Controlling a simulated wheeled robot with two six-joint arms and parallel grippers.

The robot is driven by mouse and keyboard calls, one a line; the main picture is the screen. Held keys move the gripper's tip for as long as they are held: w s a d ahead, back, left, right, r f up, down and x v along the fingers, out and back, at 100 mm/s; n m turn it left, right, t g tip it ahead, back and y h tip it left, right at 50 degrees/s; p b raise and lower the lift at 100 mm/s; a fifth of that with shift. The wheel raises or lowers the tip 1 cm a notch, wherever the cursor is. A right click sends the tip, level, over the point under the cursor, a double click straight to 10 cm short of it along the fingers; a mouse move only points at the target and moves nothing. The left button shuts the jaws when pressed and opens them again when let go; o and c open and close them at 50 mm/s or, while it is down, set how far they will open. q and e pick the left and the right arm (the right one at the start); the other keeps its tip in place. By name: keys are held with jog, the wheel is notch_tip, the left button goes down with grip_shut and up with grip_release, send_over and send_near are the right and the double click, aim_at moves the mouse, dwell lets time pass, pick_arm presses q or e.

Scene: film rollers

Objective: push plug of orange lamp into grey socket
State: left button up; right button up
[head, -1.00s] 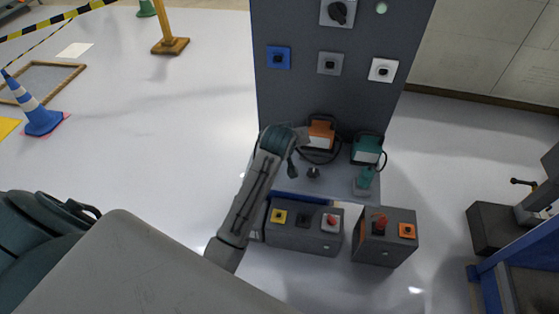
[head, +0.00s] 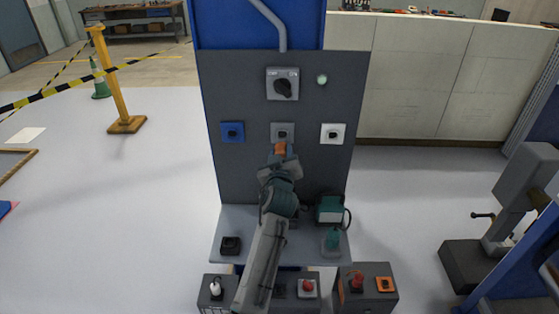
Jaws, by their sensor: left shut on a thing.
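The grey socket (head: 283,131) is in the middle of the row on the dark upright panel, in the head view. My left gripper (head: 280,158) is just below it, shut on a small orange piece (head: 280,148) that looks like the orange lamp's plug. The orange piece overlaps the lower edge of the socket in the picture; I cannot tell whether they touch. The orange lamp's body does not show and may be behind my left arm. My right gripper is not in view.
A blue socket (head: 233,132) and a white socket (head: 332,133) flank the grey one. A rotary switch (head: 283,84) is above. On the shelf (head: 225,222) stand a teal lamp (head: 329,209), a teal plug (head: 333,239) and a black block (head: 230,245). Switch boxes (head: 367,296) stand in front.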

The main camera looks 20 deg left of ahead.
aim_at(281, 144)
pick_arm(q)
jog(key=shift+x, duration=2.5)
jog(key=shift+b, duration=0.95)
jog(key=shift+w+a+b, duration=0.15)
jog(key=shift+w+b, duration=0.3)
jog(key=shift+w, duration=0.1)
jog(key=o, duration=1.2)
jog(key=shift+c, duration=0.2)
